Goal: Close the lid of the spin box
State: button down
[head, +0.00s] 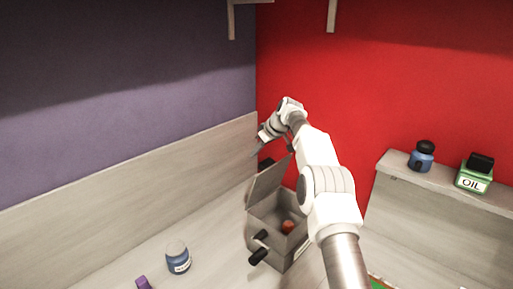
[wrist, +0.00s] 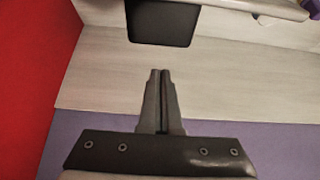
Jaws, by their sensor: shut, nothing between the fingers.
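The spin box (head: 262,222) is a grey box on the counter, with black crank knobs on its front left side. Its lid (head: 268,184) stands up, open, along the back left edge. A small orange object (head: 287,226) sits inside. My gripper (head: 258,151) is above and behind the raised lid, apart from it as far as I can tell. In the wrist view my gripper (wrist: 159,74) is shut and empty. A black square part (wrist: 162,22) lies beyond the fingertips there; a pale edge, perhaps the lid's, crosses the top.
A blue jar (head: 178,258) and a purple item (head: 142,283) are on the counter at the front left. A blue bottle (head: 421,157) and a green OIL can (head: 474,174) stand on a ledge at right. Purple and red walls meet behind the box.

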aim_at(264, 178)
jog(key=shift+s+d+f+b, duration=0.25)
jog(key=shift+s+d, duration=0.25)
jog(key=shift+s, duration=0.05)
jog(key=shift+s+d+f+b, duration=0.2)
jog(key=shift+s+d+f, duration=0.05)
jog(key=shift+s+d, duration=0.25)
jog(key=shift+f, duration=0.1)
